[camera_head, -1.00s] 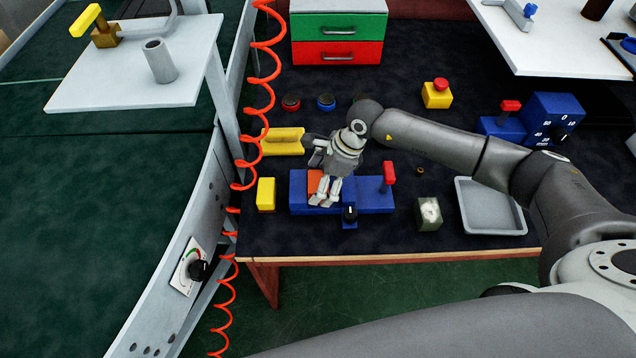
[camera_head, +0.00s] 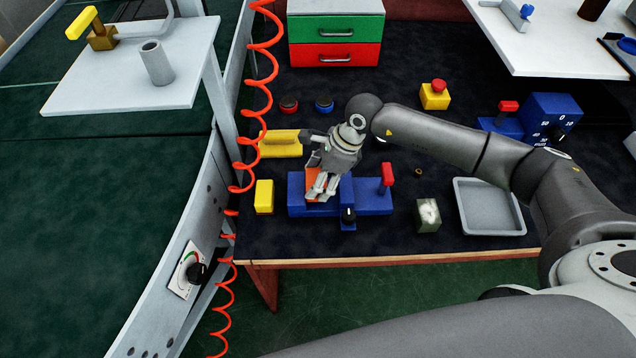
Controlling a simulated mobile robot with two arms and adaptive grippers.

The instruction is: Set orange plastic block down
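The orange plastic block (camera_head: 312,183) is at the left part of the blue fixture (camera_head: 372,200) on the dark workbench. It is partly hidden by my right gripper (camera_head: 322,190). The gripper comes in from the right and points down over the fixture, its fingers at the block's right side. I cannot tell whether the fingers grip the block, or whether the block rests fully on the fixture. My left gripper is not in view.
The fixture has a red-handled lever (camera_head: 387,175) and a black knob (camera_head: 348,215). A yellow block (camera_head: 264,197) stands to its left, a yellow holder (camera_head: 281,145) behind. A grey tray (camera_head: 490,228) lies to the right. An orange coiled cable (camera_head: 262,90) hangs at the left.

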